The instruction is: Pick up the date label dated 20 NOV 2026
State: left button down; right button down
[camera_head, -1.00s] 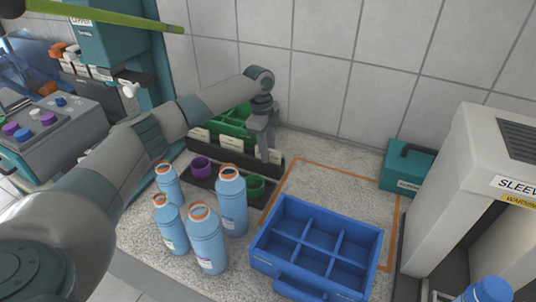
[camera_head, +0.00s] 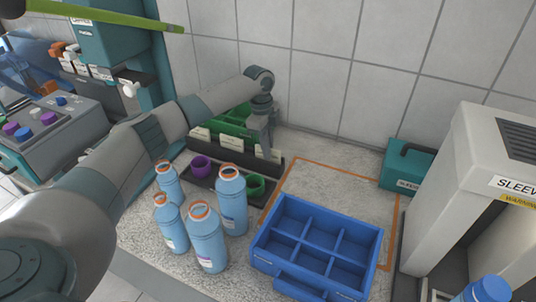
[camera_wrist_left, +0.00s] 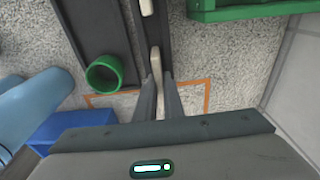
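Upright pale date labels stand in a row in a dark rack (camera_head: 185,172) at the back of the counter. One label (camera_head: 200,133) is at the left end and another (camera_head: 232,144) in the middle. My left gripper (camera_head: 264,152) reaches down over the label at the right end. In the left wrist view the fingers (camera_wrist_left: 160,78) point at that label (camera_wrist_left: 155,62), which shows edge-on between them. Whether the fingers press on it is unclear. The date on each label is too small to read. My right gripper is not in view.
Several blue bottles (camera_head: 207,243) stand in front of the rack, under my left arm. A purple ring (camera_head: 201,166) and a green ring (camera_head: 256,186) sit by it. A green bin (camera_head: 233,118) is behind. A blue divided crate (camera_head: 315,262) stands to the right.

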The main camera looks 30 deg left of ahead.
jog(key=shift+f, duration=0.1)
